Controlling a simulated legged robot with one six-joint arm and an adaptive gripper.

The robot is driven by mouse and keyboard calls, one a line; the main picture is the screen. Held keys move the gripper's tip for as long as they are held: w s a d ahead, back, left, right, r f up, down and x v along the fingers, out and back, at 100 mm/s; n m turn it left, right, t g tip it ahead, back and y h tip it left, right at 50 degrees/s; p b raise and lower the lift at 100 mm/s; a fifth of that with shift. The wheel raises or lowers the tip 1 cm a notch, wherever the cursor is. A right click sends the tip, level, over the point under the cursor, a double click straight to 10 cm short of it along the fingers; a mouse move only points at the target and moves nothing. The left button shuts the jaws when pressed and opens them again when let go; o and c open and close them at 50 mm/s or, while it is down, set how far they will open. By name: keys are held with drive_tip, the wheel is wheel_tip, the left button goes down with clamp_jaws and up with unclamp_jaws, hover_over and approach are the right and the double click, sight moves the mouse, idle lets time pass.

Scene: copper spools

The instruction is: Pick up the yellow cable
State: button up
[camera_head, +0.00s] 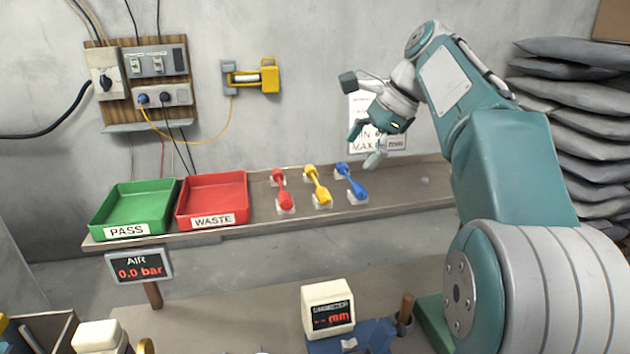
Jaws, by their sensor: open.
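On the shelf (400,187), a yellow dumbbell-shaped piece (318,186) rests on small white supports. A like red piece (282,190) lies to its left and a blue one (351,182) to its right. A thin yellow cord (229,118) also hangs from a yellow and grey wall fixture (270,76) and runs to a socket. My gripper (367,146) is open and empty. In the picture it appears above and right of the blue piece, with its fingers pointing down and left. It is apart from all three pieces.
A green PASS tray (98,222) and a red WASTE tray (243,208) stand on the shelf's left. Below are an air display (139,266) and a measuring device (328,308). Grey sacks (570,85) are stacked at right. The shelf's right part is mostly clear.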

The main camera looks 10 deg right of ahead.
sight(317, 184)
drive_tip(key=x, duration=0.9)
drive_tip(key=shift+a, duration=0.3)
drive_tip(key=c, duration=1.3)
